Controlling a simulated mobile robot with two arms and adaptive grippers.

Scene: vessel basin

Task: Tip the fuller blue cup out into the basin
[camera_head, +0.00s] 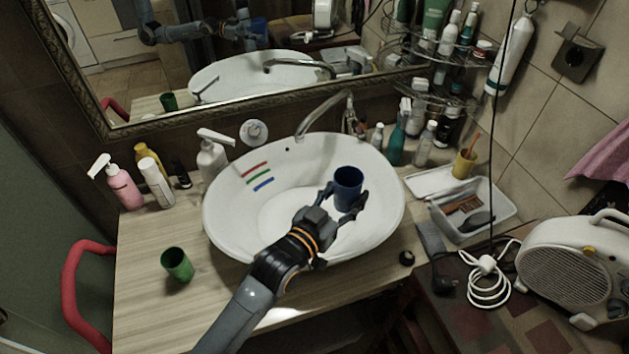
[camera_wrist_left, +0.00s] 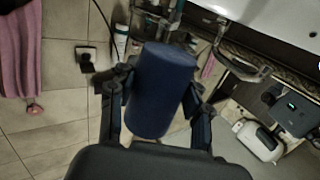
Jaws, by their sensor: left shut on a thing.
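The blue cup (camera_head: 348,190) is held over the right half of the white basin (camera_head: 225,222). In the head view it looks near upright, with its dark opening towards the camera; what is inside cannot be made out. My left gripper (camera_head: 345,198) is shut on the cup, one finger on each side. In the left wrist view the blue cup (camera_wrist_left: 162,92) sits between the two fingers of my left gripper (camera_wrist_left: 160,95). I see no second blue cup apart from a blue shape in the mirror. My right gripper is not in view.
A green cup (camera_head: 176,264) stands on the wooden counter (camera_head: 140,310) left of the basin. The faucet (camera_head: 325,115) reaches over the basin's back rim. Bottles stand behind on both sides. A white tray (camera_head: 500,212) and a heater (camera_head: 568,268) are at the right.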

